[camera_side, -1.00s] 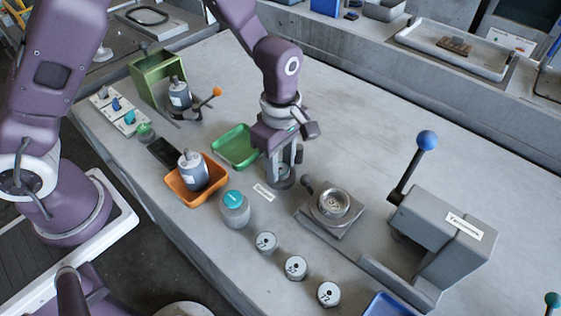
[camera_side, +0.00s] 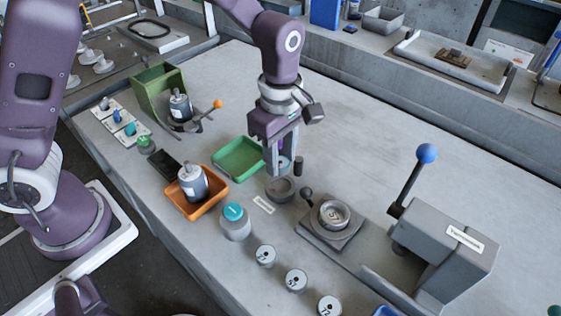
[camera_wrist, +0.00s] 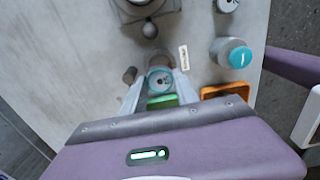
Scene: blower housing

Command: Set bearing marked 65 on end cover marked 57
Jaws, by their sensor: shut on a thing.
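My gripper (camera_side: 285,165) is shut on a small round part, which I take to be the bearing. In the wrist view the bearing (camera_wrist: 160,80) shows a pale blue-grey face with a mark too small to read, between the fingers. It is raised above a dark grey round holder (camera_side: 281,189) on the table. A round metal cup, likely the end cover (camera_side: 333,214), sits in a square grey fixture (camera_side: 318,235) right of my gripper. Its mark is too small to read surely. The bearing and this cup are apart.
Several marked discs stand in a row at the front, one here (camera_side: 296,281). A teal-capped jar (camera_side: 235,222), an orange tray (camera_side: 210,204) with a motor, and a green tray (camera_side: 238,158) are to the left. A press with a blue-knobbed lever (camera_side: 427,153) stands right. The table behind is clear.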

